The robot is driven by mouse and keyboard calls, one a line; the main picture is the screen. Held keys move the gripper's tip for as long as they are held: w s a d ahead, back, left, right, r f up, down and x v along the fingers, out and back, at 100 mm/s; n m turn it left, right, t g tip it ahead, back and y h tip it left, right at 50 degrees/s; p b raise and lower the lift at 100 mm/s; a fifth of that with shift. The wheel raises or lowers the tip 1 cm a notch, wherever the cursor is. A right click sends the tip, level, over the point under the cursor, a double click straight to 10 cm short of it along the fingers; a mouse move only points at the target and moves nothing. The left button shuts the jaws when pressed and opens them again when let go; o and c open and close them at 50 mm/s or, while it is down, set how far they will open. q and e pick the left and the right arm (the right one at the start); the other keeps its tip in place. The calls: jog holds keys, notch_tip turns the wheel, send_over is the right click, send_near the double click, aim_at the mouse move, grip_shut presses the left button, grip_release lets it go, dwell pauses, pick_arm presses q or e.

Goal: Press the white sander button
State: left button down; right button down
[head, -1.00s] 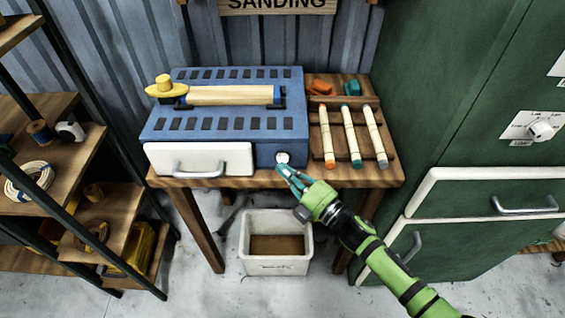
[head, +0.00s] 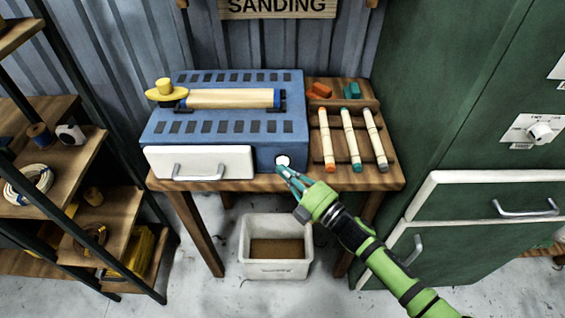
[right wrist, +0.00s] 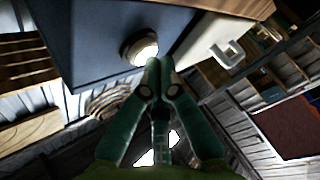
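The blue sander (head: 222,130) sits on a wooden table. Its round white button (head: 283,161) is on the front face, right of a white drawer (head: 200,163). My right gripper (head: 281,170) is just below and in front of the button, with its teal fingers pointing at it. In the right wrist view the fingers (right wrist: 160,62) meet at the tips with nothing between them. The button (right wrist: 140,47) shows there just beyond the tips; I cannot tell whether they touch it. My left gripper is not in view.
A yellow knob (head: 165,91) and a pale roller (head: 232,98) are on top of the sander. Several pale sticks (head: 350,139) lie on a rack to its right. A white bin (head: 276,265) is below; a green cabinet (head: 470,120) stands right, shelves (head: 100,195) left.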

jog(key=shift+w, duration=0.1)
dwell(0.5)
jog(key=shift+w, duration=0.3)
jog(key=shift+s, duration=0.45)
dwell(0.3)
jog(key=shift+s+p, duration=1.2)
jog(key=shift+s, duration=1.7)
